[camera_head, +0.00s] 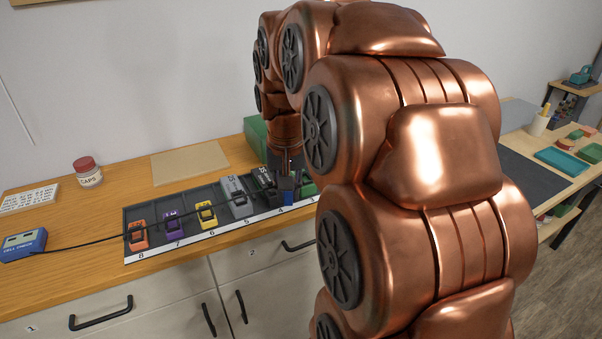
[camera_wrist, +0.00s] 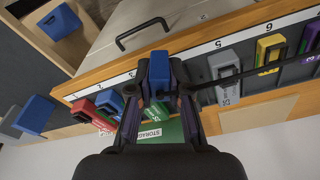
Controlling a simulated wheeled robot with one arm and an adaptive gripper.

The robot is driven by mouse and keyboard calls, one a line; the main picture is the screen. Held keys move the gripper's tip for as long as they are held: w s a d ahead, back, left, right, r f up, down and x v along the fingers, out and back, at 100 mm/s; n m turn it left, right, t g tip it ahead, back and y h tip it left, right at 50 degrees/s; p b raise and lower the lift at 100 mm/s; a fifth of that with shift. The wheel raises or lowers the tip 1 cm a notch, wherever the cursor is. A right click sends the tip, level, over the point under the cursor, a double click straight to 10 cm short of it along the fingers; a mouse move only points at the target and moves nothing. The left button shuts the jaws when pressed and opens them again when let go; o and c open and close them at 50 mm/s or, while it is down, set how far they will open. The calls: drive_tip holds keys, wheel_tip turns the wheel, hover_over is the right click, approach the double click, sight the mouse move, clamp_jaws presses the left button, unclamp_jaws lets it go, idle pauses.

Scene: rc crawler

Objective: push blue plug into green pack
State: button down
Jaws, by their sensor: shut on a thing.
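My gripper (camera_wrist: 158,84) is shut on a blue plug (camera_wrist: 158,70), which sits between its dark fingertips in the wrist view. In the head view the blue plug (camera_head: 287,187) shows small below my wrist, near slot 4 of the tray. A green pack (camera_wrist: 156,113) shows between the fingers, just behind the plug. In the head view a green pack (camera_head: 308,184) is partly hidden by my arm. Whether the plug touches or enters the pack cannot be told, since the fingers cover the contact.
A numbered tray (camera_head: 165,249) holds orange, purple and yellow plugs and a grey pack (camera_head: 238,197). A black cable runs across it from the blue cell check box (camera_head: 24,245). A caps jar (camera_head: 87,171) stands behind. A green storage box (camera_head: 256,138) is at the back.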

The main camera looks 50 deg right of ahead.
drive_tip(key=p, duration=0.3)
hover_over(305, 179)
drive_tip(key=shift+s+a+f, duration=0.1)
drive_tip(key=shift+f, duration=0.55)
drive_tip(key=shift+s+a+f+p, duration=0.15)
drive_tip(key=shift+f+p, duration=0.25)
drive_tip(key=shift+f, duration=1.45)
drive_tip(key=c, duration=1.1)
unclamp_jaws()
drive_tip(key=shift+f, duration=0.15)
drive_tip(key=shift+r, duration=0.6)
wheel_tip(305, 179, up, 11)
drive_tip(key=b, duration=0.2)
drive_tip(key=shift+s+a, duration=0.4)
drive_tip(key=shift+a, duration=0.05)
drive_tip(key=shift+r, duration=0.1)
